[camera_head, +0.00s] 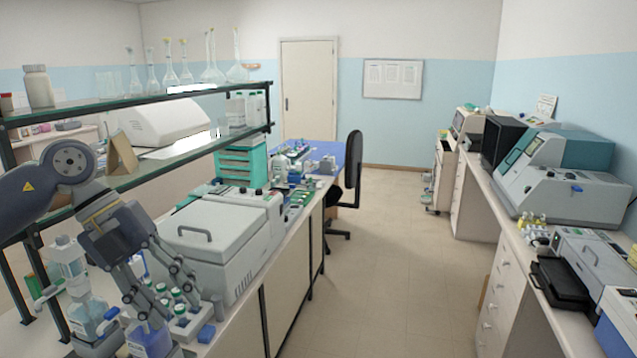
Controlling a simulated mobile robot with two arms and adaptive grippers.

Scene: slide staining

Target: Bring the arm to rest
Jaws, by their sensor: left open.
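My left arm comes in from the left in the head view. My left gripper (172,308) points down over the near end of the left bench, with its fingers spread apart. A bottle with blue liquid and a white label (150,340) stands right below and between the fingers; whether they touch it I cannot tell. My right gripper does not show.
Beside the gripper are a dispenser bottle (88,312) and a rack of green-capped vials (181,318). A grey lidded machine (215,240) stands just behind. A glass shelf (150,170) with glassware runs above the bench. The floor aisle (400,260) is clear.

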